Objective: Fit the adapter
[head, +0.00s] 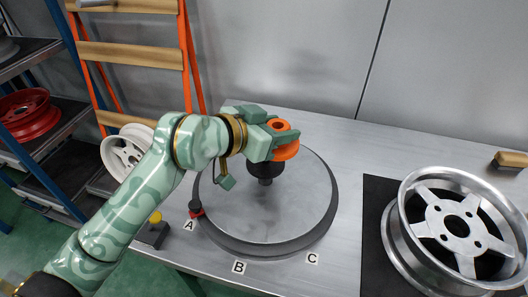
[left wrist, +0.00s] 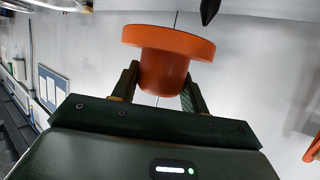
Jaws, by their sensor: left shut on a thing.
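The orange adapter (head: 287,151) is a flanged ring with a narrower collar and a hole. My left gripper (head: 268,140) is shut on its collar. In the left wrist view the adapter (left wrist: 168,42) shows its wide flange beyond the fingers of my left gripper (left wrist: 160,92). In the head view it overlaps the upper right of the dark spindle (head: 265,180), which stands on the round grey plate (head: 290,215). The gripper and adapter hide the spindle's top, so I cannot tell whether they touch. My right gripper is out of view.
A silver wheel (head: 405,235) lies on a black mat (head: 375,200) at right. A black-and-red knob (head: 195,209) stands by label A at the plate's left edge. A yellow button (head: 155,217) is further left. A brush (head: 511,160) lies far right. An orange ladder (head: 187,60) stands behind.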

